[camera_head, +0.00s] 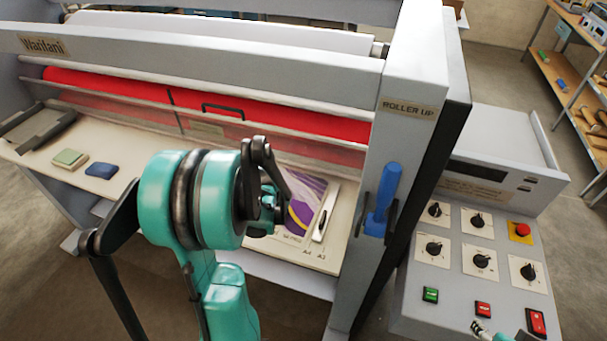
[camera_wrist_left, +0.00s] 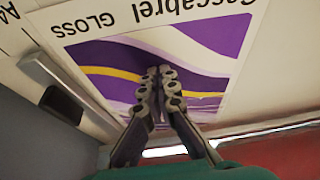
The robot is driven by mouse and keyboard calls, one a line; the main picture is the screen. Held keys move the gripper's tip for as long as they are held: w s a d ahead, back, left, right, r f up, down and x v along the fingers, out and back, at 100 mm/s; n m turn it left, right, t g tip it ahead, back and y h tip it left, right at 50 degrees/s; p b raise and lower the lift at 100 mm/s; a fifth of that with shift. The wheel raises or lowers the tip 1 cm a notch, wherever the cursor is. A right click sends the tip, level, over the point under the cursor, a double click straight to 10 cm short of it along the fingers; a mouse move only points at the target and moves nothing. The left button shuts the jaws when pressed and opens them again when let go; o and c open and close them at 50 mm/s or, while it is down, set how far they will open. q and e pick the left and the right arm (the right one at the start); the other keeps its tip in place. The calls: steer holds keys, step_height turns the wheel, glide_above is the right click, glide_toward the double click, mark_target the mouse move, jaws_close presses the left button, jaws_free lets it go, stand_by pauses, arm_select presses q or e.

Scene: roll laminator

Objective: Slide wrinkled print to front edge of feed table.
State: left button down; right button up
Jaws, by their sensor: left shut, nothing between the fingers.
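The print (camera_head: 313,190), purple with white and yellow waves, lies on the pale feed table (camera_head: 125,145), near its right end. My left arm hides part of it in the head view. In the left wrist view the print (camera_wrist_left: 215,45) shows a white margin with upside-down lettering, "Cascabrel GLOSS". My left gripper (camera_wrist_left: 159,72) is shut and empty, with its fingertips over the purple area. I cannot tell whether they touch it. A small part of my right arm (camera_head: 490,333) shows at the bottom right; its fingers are not clear.
A light side guide with a black knob (camera_head: 322,222) lies right of the print. Red rollers (camera_head: 130,90) run behind the table. Green (camera_head: 70,158) and blue (camera_head: 101,170) blocks lie left. A control panel (camera_head: 465,300) stands right.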

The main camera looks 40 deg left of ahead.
arm_select(q)
steer(key=shift+r+p, duration=0.6)
steer(key=shift+r, duration=0.35)
steer(key=shift+r, duration=0.1)
step_height(320, 180, up, 5)
steer(key=p, duration=0.4)
steer(key=shift+w, duration=0.15)
steer(key=w+b, duration=0.1)
steer(key=w+a+b, duration=0.1)
steer(key=w+b, duration=0.1)
steer(key=w, duration=0.1)
steer(key=shift+w+a+f, duration=0.1)
steer(key=shift+a+f, duration=0.1)
steer(key=shift+f, duration=0.1)
steer(key=shift+f+b, duration=2)
steer(key=shift+f, duration=0.4)
